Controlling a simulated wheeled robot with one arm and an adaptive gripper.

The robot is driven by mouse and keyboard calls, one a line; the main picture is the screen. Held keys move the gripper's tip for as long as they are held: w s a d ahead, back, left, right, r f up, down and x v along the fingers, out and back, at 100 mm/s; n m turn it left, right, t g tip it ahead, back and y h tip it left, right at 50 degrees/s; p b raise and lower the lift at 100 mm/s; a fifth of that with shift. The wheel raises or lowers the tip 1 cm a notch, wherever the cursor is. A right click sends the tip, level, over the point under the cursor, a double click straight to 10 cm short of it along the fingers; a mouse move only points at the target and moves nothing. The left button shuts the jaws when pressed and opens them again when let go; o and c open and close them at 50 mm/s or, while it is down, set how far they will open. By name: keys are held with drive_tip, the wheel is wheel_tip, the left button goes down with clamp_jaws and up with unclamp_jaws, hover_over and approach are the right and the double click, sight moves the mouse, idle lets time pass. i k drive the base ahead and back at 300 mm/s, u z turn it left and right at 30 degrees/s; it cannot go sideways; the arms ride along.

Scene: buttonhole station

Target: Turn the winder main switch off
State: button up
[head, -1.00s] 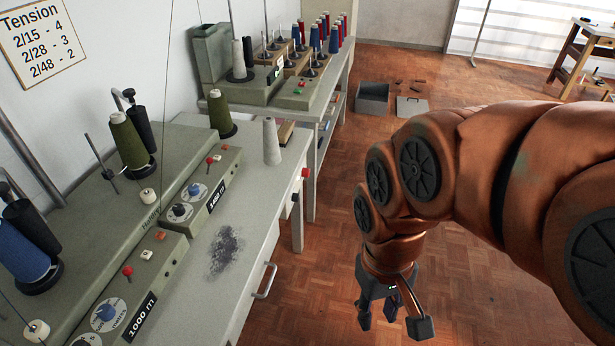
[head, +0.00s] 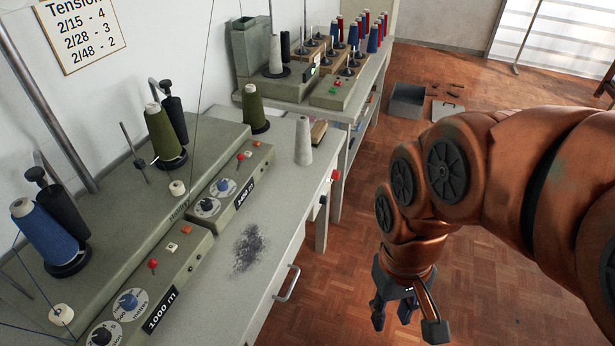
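The grey-green winder (head: 100,225) stands on the bench at left, with two control boxes along its front carrying dials, small buttons and red knobs. A red knob (head: 335,174) and a dark knob (head: 322,202) show at the bench's right edge. I cannot tell for certain which control is the main switch, or its position. My gripper (head: 408,318) hangs fingers down at lower right, over the floor and right of the bench. Its fingers are apart and empty, touching nothing.
A second machine with several spools (head: 354,35) stands behind.

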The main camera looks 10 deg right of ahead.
sight(336, 174)
drive_tip(key=u, duration=2.05)
drive_tip(key=k, duration=0.9)
drive_tip(key=z, duration=1.6)
drive_tip(key=i, duration=0.5)
drive_tip(key=z, duration=0.05)
